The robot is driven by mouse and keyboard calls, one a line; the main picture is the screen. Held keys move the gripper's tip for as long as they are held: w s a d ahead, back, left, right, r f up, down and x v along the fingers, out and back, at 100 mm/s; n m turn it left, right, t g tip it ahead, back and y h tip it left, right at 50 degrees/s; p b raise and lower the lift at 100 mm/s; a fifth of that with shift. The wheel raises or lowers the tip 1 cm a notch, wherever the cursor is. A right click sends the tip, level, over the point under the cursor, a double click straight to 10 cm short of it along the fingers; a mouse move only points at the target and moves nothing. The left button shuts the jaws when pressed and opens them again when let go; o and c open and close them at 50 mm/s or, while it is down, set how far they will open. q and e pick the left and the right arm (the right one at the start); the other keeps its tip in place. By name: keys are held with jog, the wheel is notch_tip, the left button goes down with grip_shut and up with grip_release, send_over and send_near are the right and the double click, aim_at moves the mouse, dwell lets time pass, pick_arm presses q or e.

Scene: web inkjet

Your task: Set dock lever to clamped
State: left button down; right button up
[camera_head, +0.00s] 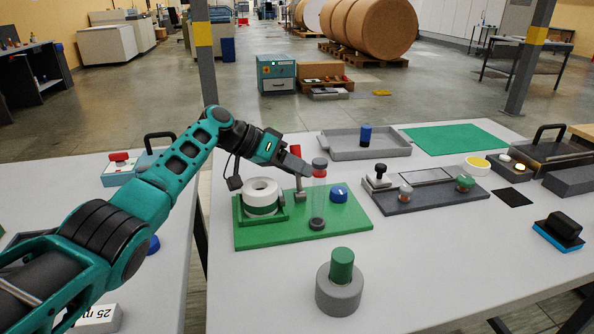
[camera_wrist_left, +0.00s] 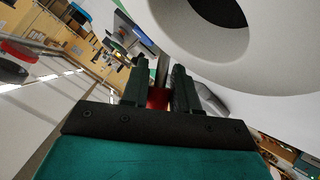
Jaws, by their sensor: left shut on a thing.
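The green dock board (camera_head: 345,219) lies on the table and carries a white roll (camera_head: 261,191) in a green holder. Behind the roll stands the lever (camera_head: 299,189), a slim post with a red top (camera_head: 296,150). My left gripper (camera_head: 292,163) reaches over the roll and is shut at the lever. In the left wrist view a red piece (camera_wrist_left: 157,98) sits between the fingers (camera_wrist_left: 160,88), and the roll (camera_wrist_left: 270,65) fills the upper right. The fingers hide part of the lever. My right gripper is out of view.
A grey cylinder with a green top (camera_head: 340,287) stands in front. A grey tray (camera_head: 345,146) lies behind.

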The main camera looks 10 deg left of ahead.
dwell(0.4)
pick_arm(q)
jog(key=c, duration=1.2)
grip_release()
jog(key=p+v, duration=0.1)
jog(key=v, duration=1.2)
jog(key=shift+w, duration=0.1)
jog(key=shift+f, duration=0.1)
